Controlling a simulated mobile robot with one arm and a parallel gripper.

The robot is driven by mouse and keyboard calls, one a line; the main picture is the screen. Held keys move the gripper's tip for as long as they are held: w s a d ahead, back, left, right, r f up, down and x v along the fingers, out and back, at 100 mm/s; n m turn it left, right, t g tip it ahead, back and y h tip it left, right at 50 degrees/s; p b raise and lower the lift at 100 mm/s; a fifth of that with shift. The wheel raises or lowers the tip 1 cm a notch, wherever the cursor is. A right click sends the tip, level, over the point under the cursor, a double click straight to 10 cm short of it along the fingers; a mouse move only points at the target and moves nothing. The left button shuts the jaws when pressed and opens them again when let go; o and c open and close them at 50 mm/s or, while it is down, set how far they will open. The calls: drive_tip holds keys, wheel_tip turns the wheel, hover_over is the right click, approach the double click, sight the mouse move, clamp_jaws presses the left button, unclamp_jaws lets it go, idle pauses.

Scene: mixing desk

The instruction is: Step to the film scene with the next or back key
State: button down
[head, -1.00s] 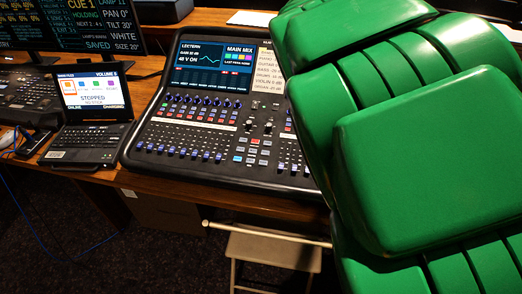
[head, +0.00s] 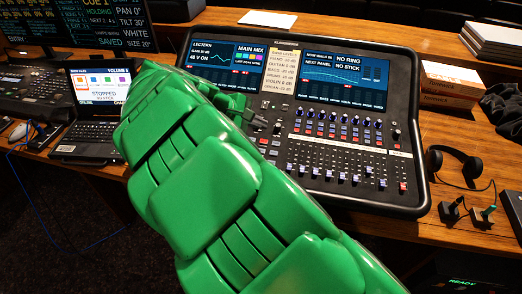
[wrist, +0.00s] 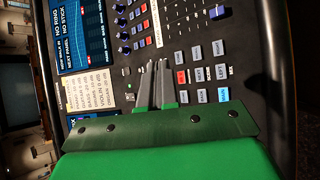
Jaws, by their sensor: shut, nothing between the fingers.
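The mixing desk (head: 402,100) stands on the wooden table, with lit screens along its top. My arm reaches across it from the lower right in the head view. My gripper (head: 262,122) is over the middle of the panel there, partly behind my arm. In the wrist view my gripper (wrist: 158,64) is shut and empty, its two thin fingers side by side over the panel. A block of square keys lies just right of the fingers: a red key (wrist: 181,77), a blue key (wrist: 224,95) and several grey ones.
A laptop (head: 95,85) stands left of the desk, partly behind my arm. Faders (head: 345,165) and knobs fill the desk's right half. Headphones (head: 455,165), a box (head: 455,80) and small plugs lie to the right. A paper strip (wrist: 93,95) sits between the screens.

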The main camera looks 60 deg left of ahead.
drive_tip(key=shift+s+a, duration=0.1)
drive_tip(key=shift+s, duration=0.05)
drive_tip(key=shift+f, duration=0.1)
drive_tip(key=shift+w+a+f, duration=0.1)
drive_tip(key=shift+f, duration=1.35)
drive_tip(key=shift+w+a+f, duration=0.1)
drive_tip(key=shift+w+f, duration=0.05)
drive_tip(key=shift+f, duration=1.3)
drive_tip(key=shift+w+a+f, duration=0.1)
drive_tip(key=shift+f, duration=1.35)
drive_tip(key=shift+f, duration=0.15)
drive_tip(key=shift+f, duration=0.25)
drive_tip(key=shift+w+f, duration=0.1)
drive_tip(key=shift+f, duration=0.2)
drive_tip(key=shift+r, duration=0.75)
